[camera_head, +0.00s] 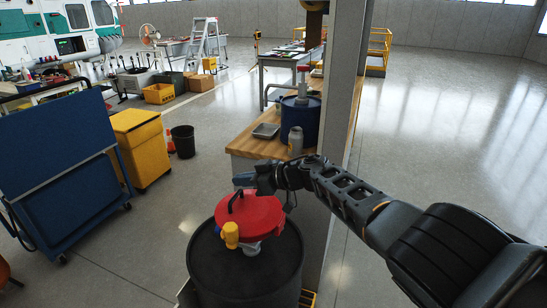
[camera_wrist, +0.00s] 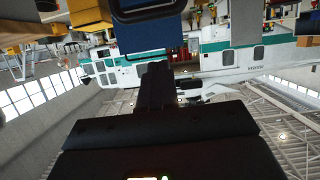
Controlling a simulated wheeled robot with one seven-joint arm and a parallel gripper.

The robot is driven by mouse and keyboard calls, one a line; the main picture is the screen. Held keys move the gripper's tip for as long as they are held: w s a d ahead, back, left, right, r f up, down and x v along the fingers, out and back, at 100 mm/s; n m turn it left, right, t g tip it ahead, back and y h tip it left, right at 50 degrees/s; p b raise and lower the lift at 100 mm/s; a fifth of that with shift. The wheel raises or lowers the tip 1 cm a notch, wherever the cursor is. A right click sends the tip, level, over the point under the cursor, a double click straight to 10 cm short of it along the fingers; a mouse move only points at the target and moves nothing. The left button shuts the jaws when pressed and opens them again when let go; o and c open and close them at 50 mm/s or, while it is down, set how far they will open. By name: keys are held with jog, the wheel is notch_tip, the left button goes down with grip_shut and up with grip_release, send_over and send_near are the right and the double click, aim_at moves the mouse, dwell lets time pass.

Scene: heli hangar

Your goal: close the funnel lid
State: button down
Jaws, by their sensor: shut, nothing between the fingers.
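The funnel lid (camera_head: 248,214) is a red round disc with a black handle (camera_head: 234,202), in the head view at lower centre. It lies over the top of a black drum (camera_head: 245,265). A yellow fitting (camera_head: 230,235) sits at its front edge. My gripper (camera_head: 243,181) is just above and behind the lid, near the handle; I cannot tell whether it touches it. In the wrist view my gripper (camera_wrist: 155,85) is shut with nothing in it. The lid is not clearly seen in the wrist view. Whether the lid lies fully flat is hard to tell.
A wooden workbench (camera_head: 262,146) with a blue drum (camera_head: 299,118), a metal bottle (camera_head: 295,141) and a tray (camera_head: 266,130) stands behind. A grey post (camera_head: 345,80) rises beside my arm. A blue cart (camera_head: 65,165) and yellow cabinet (camera_head: 140,147) stand left. Open floor lies between.

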jog(key=shift+a+r+p+v, duration=0.45)
jog(key=shift+r+v, duration=0.55)
jog(key=shift+v, duration=3.65)
jog(key=s+a+f+t+y, duration=0.2)
jog(key=s+a+y, duration=0.3)
jog(key=s+a, duration=0.45)
jog(key=s+d+m+t, duration=0.3)
jog(key=s+m+t, duration=0.35)
jog(key=s, duration=0.65)
jog(key=s+d+f+m+t+h, duration=0.3)
jog(key=s+d+m+h, duration=0.3)
jog(key=s+d, duration=0.4)
jog(key=s+d+f+m+t+h, duration=0.25)
jog(key=s+d+h, duration=0.5)
jog(key=s, duration=0.45)
jog(key=s+d+r+g+h, duration=0.2)
jog(key=s+d+r, duration=0.1)
jog(key=s+d, duration=0.3)
jog(key=s+d+r+n+g+h+b, duration=0.1)
jog(key=s+d+r+g+h, duration=0.1)
jog(key=s+d, duration=0.4)
jog(key=v, duration=0.4)
jog(key=shift+s, duration=0.15)
